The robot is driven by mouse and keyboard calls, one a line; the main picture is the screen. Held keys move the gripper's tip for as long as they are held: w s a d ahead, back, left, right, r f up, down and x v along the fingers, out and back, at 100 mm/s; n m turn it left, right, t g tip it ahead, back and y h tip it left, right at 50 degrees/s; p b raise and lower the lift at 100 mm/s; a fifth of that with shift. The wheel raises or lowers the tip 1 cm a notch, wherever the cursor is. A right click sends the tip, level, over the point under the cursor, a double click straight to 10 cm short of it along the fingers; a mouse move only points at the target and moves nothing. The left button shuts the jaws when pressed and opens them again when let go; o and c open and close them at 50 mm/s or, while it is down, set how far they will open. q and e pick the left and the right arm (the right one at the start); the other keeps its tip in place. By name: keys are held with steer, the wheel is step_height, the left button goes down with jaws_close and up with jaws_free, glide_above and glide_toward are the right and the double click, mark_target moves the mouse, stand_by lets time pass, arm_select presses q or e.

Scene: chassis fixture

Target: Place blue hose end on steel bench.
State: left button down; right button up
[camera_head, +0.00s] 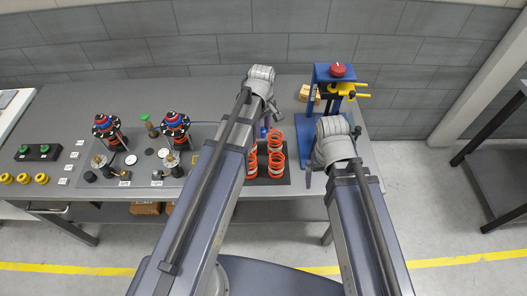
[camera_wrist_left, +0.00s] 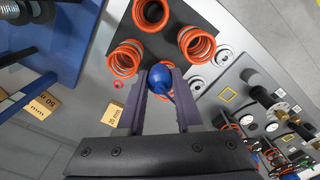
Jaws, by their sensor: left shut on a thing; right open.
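In the left wrist view, a round blue piece, seemingly the blue hose end (camera_wrist_left: 160,77), sits between the fingers of my left gripper (camera_wrist_left: 160,84), which is shut on it. In the head view my left forearm and wrist hide most of this gripper; a little blue (camera_head: 264,131) shows beside the wrist. The grey steel bench (camera_head: 225,88) runs along the wall. My right gripper (camera_head: 309,176) is mostly hidden by its wrist, open, over the bench's right part.
Orange coils (camera_head: 276,162) stand on a dark mat beside my left wrist. A blue stand with a red knob (camera_head: 338,70) and yellow parts is at the back right. Red-and-blue-topped fixtures (camera_head: 175,121) stand left. Boxes (camera_wrist_left: 43,105) lie near the blue stand. Bare bench lies behind the fixtures.

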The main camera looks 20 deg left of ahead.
mark_target(262, 162)
arm_select(q)
steer(key=shift+r, duration=0.85)
step_height(262, 162, down, 18)
steer(key=b, duration=1.7)
steer(key=shift+f+b, duration=0.15)
steer(key=shift+b, duration=0.2)
arm_select(e)
step_height(262, 162, down, 17)
steer(key=shift+r, duration=0.2)
arm_select(q)
steer(key=shift+f, duration=0.15)
steer(key=c, duration=0.8)
jaws_free()
steer(key=shift+c, duration=0.2)
arm_select(e)
steer(key=shift+f, duration=0.15)
